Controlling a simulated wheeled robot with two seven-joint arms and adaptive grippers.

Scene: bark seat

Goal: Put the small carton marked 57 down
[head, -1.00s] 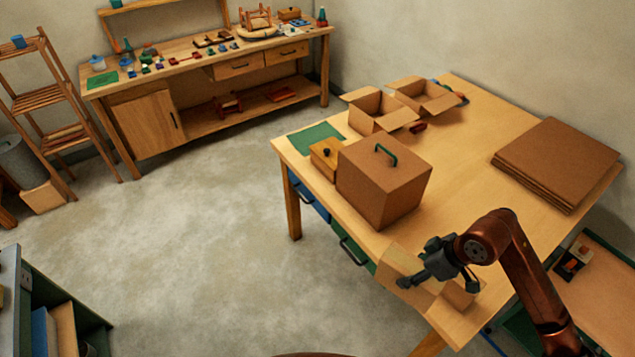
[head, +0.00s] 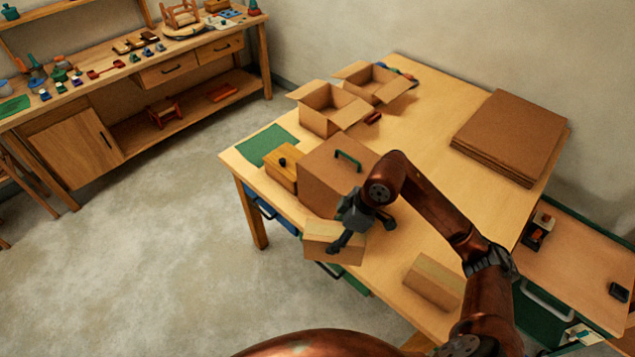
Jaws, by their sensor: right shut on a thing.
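My right gripper (head: 352,228) is shut on a small brown carton (head: 333,243) with a paler tape strip. The carton shows at the table's left edge, in front of the large closed carton with a green handle (head: 325,171); I cannot tell whether it touches the table (head: 440,130). The gripper's fingers hide part of it. A second small carton (head: 435,282) lies on the table nearer to me. No number is readable on either one. My left gripper is not in view.
A wooden box with a black knob (head: 283,168) and a green mat (head: 266,146) lie left of the large carton. Two open cartons (head: 328,108) (head: 372,82) stand behind. Flat cardboard sheets (head: 512,135) are stacked at right. The table's middle is clear.

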